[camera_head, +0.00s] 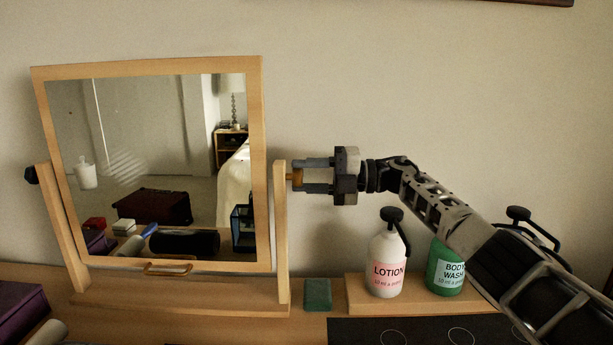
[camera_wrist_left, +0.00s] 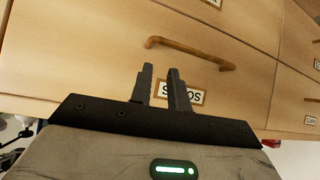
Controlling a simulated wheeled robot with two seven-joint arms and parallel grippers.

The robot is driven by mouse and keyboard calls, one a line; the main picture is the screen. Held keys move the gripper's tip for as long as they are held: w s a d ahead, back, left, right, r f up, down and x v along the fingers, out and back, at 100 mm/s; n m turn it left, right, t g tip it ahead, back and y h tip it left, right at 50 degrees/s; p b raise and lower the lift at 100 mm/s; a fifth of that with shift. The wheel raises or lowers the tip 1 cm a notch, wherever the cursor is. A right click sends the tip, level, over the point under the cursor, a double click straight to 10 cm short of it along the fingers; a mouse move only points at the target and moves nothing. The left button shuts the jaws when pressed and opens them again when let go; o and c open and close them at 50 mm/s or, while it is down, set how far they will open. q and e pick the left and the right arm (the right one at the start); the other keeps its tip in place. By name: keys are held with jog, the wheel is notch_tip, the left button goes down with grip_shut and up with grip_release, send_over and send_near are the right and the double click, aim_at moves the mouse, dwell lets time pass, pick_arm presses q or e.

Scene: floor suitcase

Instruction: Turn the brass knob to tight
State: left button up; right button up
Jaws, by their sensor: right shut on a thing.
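The brass knob (camera_head: 296,178) sits on the right post of the wooden mirror stand (camera_head: 282,235). My right gripper (camera_head: 305,176) reaches it from the right, with one finger above and one below, and is shut on it. The fingers hide part of the knob, and no marking for tight can be read. The mirror (camera_head: 150,140) is tilted in its frame, and a black knob (camera_head: 31,175) shows on the left post. My left gripper (camera_wrist_left: 166,88) shows in the left wrist view, its fingers slightly apart with nothing between them, in front of a wooden drawer.
A lotion bottle (camera_head: 388,262) and a green body wash bottle (camera_head: 446,268) stand on a wooden riser below my right arm. A green block (camera_head: 318,294) lies beside the stand. The left wrist view shows a drawer handle (camera_wrist_left: 188,52) near my left gripper.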

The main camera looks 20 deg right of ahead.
jog(key=shift+r, duration=0.1)
pick_arm(q)
jog(key=shift+d, duration=0.1)
pick_arm(e)
jog(key=o, duration=1)
pick_arm(q)
jog(key=shift+w+d+f+b, duration=0.15)
jog(key=shift+f+b, duration=0.3)
jog(key=shift+b, duration=0.65)
jog(key=shift+s+d+f+b, duration=0.15)
jog(key=shift+f+b, duration=0.3)
jog(key=shift+b, duration=0.65)
pick_arm(e)
jog(key=shift+v, duration=8)
pick_arm(q)
jog(key=shift+f, duration=0.1)
